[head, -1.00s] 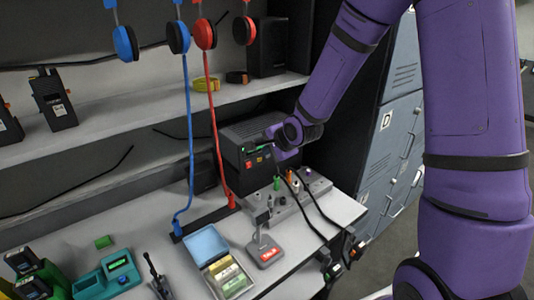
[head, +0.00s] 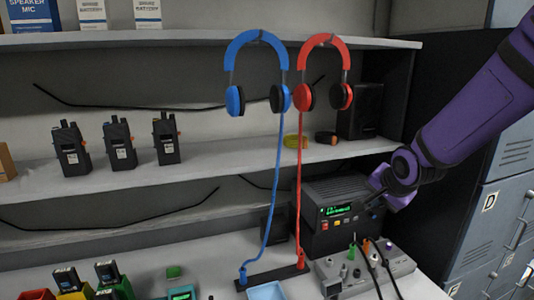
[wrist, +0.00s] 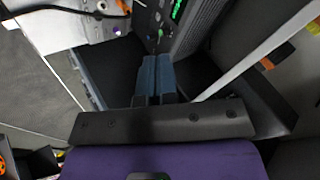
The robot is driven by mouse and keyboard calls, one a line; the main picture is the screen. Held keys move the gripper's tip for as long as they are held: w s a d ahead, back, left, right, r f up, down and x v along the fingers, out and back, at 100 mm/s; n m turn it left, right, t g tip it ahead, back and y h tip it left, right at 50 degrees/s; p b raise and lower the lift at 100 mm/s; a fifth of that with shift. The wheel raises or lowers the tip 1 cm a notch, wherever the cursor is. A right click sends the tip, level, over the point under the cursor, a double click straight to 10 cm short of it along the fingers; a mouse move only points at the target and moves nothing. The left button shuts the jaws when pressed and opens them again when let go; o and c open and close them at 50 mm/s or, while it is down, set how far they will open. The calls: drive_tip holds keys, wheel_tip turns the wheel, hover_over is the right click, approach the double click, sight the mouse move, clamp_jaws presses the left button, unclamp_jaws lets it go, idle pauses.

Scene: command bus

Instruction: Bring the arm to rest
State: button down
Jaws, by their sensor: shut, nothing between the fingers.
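My purple arm (head: 470,105) reaches in from the right in the head view. My gripper (head: 374,199) is at its end, just right of the front of the black radio unit (head: 331,215) with the green display. Its fingers are dark and small there. In the wrist view my gripper (wrist: 154,60) shows its two blue-grey fingers side by side, shut with nothing between them. The radio's green display (wrist: 177,10) shows beyond the fingertips. I cannot tell the exact gap between the fingertips and the radio.
A grey switch panel (head: 395,262) with cables stands below the gripper. Blue headphones (head: 256,75) and red headphones (head: 323,75) hang left of the arm. Handheld radios (head: 118,145) stand on the middle shelf (head: 215,160). Lockers (head: 500,205) stand at the right.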

drive_tip(key=s+d+r+n+g, duration=0.1)
drive_tip(key=s+r+n, duration=0.4)
drive_tip(key=s, duration=0.8)
drive_tip(key=s+d+r+n+g, duration=0.1)
drive_tip(key=s+r+n, duration=0.3)
drive_tip(key=s+r, duration=0.4)
drive_tip(key=s+d, duration=0.1)
drive_tip(key=s, duration=0.4)
drive_tip(key=shift+s+r+n+g+h, duration=0.25)
drive_tip(key=shift+s+n+g+h, duration=0.05)
drive_tip(key=shift+s+n, duration=0.1)
